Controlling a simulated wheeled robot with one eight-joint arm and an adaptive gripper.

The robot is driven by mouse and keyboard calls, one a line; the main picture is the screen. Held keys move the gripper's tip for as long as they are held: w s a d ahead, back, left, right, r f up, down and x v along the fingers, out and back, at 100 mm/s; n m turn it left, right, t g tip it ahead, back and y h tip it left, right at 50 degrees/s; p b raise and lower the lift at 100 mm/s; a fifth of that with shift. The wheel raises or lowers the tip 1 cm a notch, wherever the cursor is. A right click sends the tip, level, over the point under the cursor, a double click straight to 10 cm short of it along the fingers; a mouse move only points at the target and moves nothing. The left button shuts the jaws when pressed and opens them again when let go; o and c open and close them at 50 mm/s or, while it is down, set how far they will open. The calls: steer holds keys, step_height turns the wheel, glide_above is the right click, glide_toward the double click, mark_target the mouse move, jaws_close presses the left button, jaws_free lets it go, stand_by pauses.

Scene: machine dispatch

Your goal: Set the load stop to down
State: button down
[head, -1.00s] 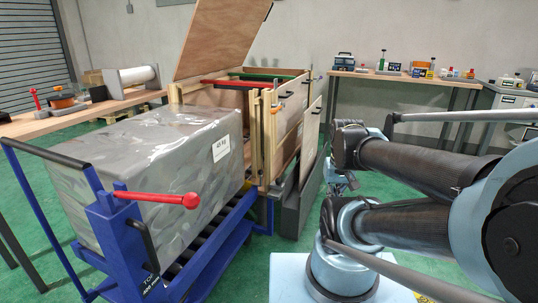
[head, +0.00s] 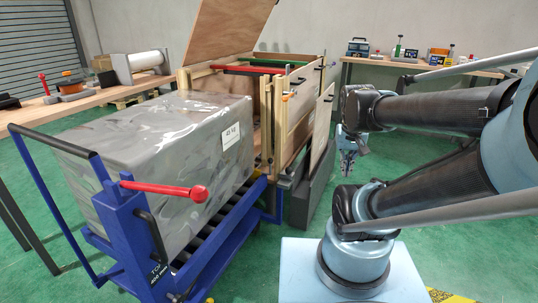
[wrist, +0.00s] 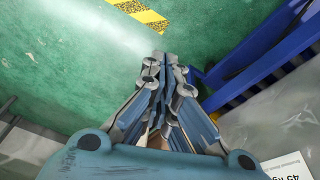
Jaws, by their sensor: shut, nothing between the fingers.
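A blue cart (head: 128,228) stands at the left front. It bears a large grey wrapped block (head: 165,140) labelled 45 kg. A red lever with a ball end (head: 170,190) sticks out about level from the cart's blue post. A black handle (head: 152,235) sits below it. No part is clearly marked as the load stop, so I cannot tell which one it is. My gripper (head: 347,168) hangs to the right of the cart and crate, touching neither. In the wrist view my gripper (wrist: 166,62) is shut and empty, over the green floor, with blue cart frame to its right.
An open wooden crate (head: 262,125) with a raised lid stands behind the block, with red and green bars across it. A dark grey panel (head: 313,185) leans beside it. Benches (head: 100,93) line the back.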

steer(key=w+a+r+m+t+h, duration=0.1)
steer(key=w+a, duration=0.3)
steer(key=w, duration=0.5)
steer(key=w+a+r, duration=0.1)
steer(key=w+a, duration=0.2)
steer(key=w, duration=0.6)
steer(key=w+a+r+m+t+h, duration=0.1)
steer(key=w+a, duration=0.3)
steer(key=w, duration=0.5)
steer(key=w+a+f+m+t, duration=0.1)
steer(key=w+a+f, duration=0.6)
steer(key=w+a, duration=0.25)
steer(key=w+a+f+t, duration=0.1)
steer(key=w+a+f, duration=0.65)
steer(key=a, duration=0.35)
steer(key=shift+h, duration=0.4)
steer(key=x, duration=0.9)
steer(key=shift+w+d+r, duration=0.1)
steer(key=shift+w+r, duration=0.2)
steer(key=f, duration=0.3)
steer(key=shift+s+d, duration=0.1)
steer(key=shift+s, duration=0.15)
steer(key=shift+s+f, duration=0.15)
steer(key=shift+f, duration=0.4)
